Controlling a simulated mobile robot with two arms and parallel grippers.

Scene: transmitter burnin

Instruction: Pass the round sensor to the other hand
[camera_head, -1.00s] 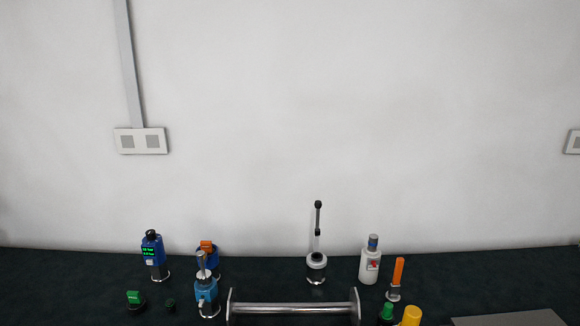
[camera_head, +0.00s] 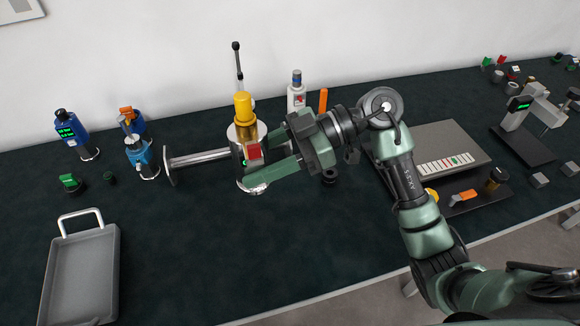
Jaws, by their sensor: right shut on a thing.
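The round sensor (camera_head: 243,108) shows as a silver, round body with a yellow top and a red block on its near side. It is near the middle of the camera_head view, above the dark table. My right gripper (camera_head: 254,161) reaches it from the right and is shut on it. The green fingers hide part of its lower body. A bright metal part shows at the tip of the lower finger. My left gripper is not in view.
A metal bar with end flanges (camera_head: 200,158) lies left of the sensor. Blue transmitters (camera_head: 70,129) stand at the back left. A grey tray with a handle (camera_head: 107,275) lies front left. A grey plate (camera_head: 455,140) lies right, behind my arm. The table's front middle is clear.

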